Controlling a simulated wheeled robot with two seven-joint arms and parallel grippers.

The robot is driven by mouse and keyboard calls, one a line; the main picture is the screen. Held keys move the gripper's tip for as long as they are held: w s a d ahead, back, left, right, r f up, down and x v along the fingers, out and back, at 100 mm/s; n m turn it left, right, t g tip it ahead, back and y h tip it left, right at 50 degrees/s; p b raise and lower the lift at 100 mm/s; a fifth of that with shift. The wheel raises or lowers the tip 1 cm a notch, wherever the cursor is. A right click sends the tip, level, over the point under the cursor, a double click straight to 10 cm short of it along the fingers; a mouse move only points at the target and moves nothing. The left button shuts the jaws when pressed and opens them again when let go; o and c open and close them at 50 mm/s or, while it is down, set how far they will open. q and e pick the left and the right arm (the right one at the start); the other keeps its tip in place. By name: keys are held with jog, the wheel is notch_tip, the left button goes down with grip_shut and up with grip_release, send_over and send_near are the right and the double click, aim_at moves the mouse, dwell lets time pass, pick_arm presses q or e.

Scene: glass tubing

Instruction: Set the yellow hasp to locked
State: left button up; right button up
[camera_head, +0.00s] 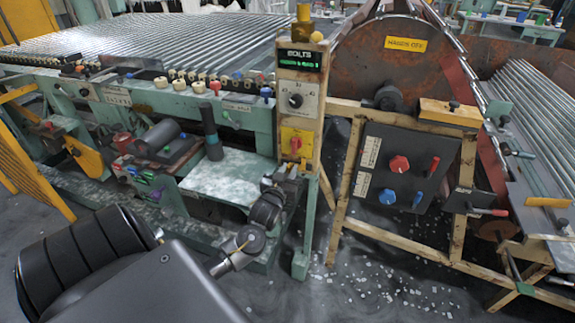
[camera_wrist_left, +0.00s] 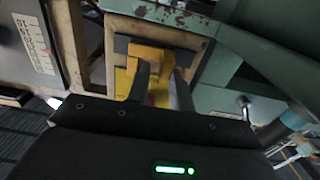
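The yellow hasp (camera_wrist_left: 152,56) shows in the left wrist view as a blocky yellow piece on the pale post, beside a dark slot. A yellow plate (camera_wrist_left: 124,83) lies behind it. In the head view the post carries a yellow plate (camera_head: 297,140) with a red handle (camera_head: 295,144); the hasp itself is not clearly made out there. My left gripper (camera_head: 286,172) is at the plate's lower edge. In the left wrist view its two fingers (camera_wrist_left: 160,72) stand apart with yellow between and beyond them. Contact with the hasp cannot be told. My right gripper is out of view.
A dark panel (camera_head: 401,175) with red and blue knobs stands on a wooden frame right of the post. A BOLTS display (camera_head: 300,60) and dial (camera_head: 295,100) sit above the yellow plate. Green machine framing (camera_head: 230,177) lies left and below. Small debris covers the floor.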

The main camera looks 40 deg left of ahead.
pick_arm(q)
jog(key=shift+o, duration=1.1)
jog(key=shift+d, duration=0.1)
jog(key=v, duration=1)
jog(key=shift+s, duration=0.4)
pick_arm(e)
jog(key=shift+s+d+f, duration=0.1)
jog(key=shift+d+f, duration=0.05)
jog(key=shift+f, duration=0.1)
